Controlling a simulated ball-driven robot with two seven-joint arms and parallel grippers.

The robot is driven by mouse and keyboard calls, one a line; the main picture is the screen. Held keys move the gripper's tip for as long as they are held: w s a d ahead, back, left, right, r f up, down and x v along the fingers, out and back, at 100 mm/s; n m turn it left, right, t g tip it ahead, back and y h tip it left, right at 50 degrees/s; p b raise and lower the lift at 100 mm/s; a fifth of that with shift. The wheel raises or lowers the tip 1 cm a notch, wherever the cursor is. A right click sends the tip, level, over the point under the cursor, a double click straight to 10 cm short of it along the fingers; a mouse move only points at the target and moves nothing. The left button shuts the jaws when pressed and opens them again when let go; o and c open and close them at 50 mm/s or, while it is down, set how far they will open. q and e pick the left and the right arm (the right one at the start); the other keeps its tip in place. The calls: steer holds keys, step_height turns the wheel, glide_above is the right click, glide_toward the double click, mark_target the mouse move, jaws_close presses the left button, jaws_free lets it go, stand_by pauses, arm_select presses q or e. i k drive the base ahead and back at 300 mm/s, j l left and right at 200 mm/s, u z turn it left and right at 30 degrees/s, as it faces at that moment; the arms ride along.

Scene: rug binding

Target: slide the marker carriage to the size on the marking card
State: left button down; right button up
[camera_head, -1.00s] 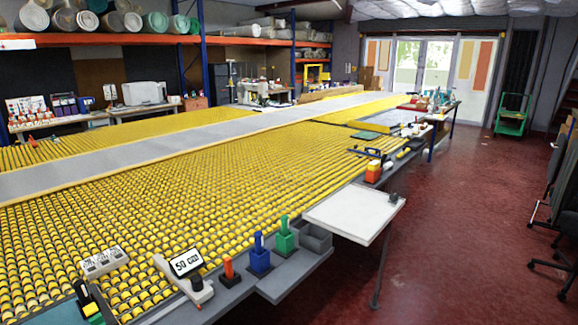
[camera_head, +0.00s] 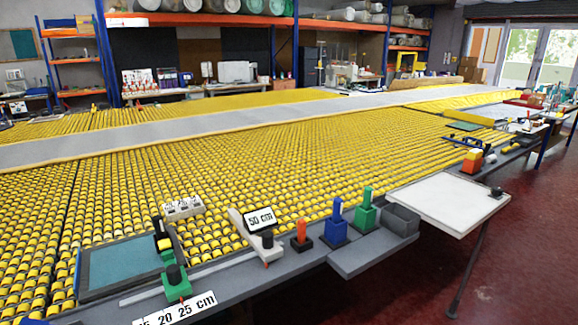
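A green block with a black knob (camera_head: 176,285), which looks like the marker carriage, sits on a thin grey rail (camera_head: 222,267) at the bench's front edge. A white card (camera_head: 260,219) reading 50 cm stands to the right, on a pale long holder (camera_head: 239,226). Neither of my grippers is in view.
Red (camera_head: 301,236), blue (camera_head: 335,222) and green (camera_head: 365,209) upright pieces stand along the edge. A white side table (camera_head: 450,202) juts out right. Yellow rollers (camera_head: 270,165) cover the bench.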

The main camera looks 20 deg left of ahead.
mark_target(176, 284)
steer(key=u, duration=1.5)
